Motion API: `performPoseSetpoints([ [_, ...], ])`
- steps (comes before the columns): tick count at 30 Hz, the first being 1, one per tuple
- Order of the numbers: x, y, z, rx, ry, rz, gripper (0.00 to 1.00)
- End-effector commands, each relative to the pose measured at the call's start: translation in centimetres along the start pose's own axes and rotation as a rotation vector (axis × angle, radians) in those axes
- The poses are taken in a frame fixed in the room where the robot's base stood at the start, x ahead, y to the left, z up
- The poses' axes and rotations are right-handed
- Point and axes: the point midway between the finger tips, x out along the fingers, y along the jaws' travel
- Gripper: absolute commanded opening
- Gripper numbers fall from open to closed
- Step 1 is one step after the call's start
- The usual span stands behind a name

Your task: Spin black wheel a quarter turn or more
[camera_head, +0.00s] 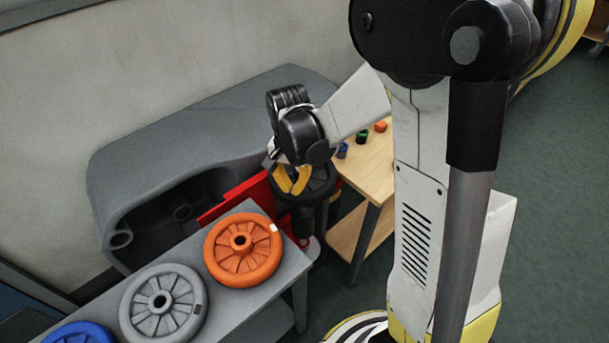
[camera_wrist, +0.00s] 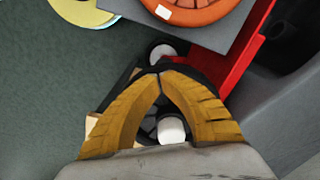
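The black wheel (camera_head: 322,186) lies near the middle of the head view, at the far end of the row of wheels, partly hidden by my gripper (camera_head: 290,182). My yellow fingers are at its near left side, pointing down; I cannot tell whether they touch it. In the wrist view my gripper (camera_wrist: 160,73) has its fingertips together, with nothing clearly pinched between them. Dark parts of the black wheel (camera_wrist: 205,70) show behind and between the fingers. A pale cylinder (camera_wrist: 172,130) shows between the fingers, lower down.
An orange wheel (camera_head: 243,250) with a white mark, a grey wheel (camera_head: 163,303) and a blue wheel (camera_head: 80,335) lie on the grey bench (camera_head: 250,307). A red panel (camera_head: 238,196) and a large grey tank (camera_head: 215,122) stand behind. A wooden table (camera_head: 367,172) is at the right.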

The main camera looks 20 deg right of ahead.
Motion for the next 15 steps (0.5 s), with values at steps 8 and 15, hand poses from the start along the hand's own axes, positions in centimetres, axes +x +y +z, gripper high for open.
performPoseSetpoints([
  [8, 0.64, 0.00, 0.00, 0.000, 0.000, 0.000, 0.00],
  [15, 1.13, 0.00, 0.00, 0.000, 0.000, 0.000, 0.00],
])
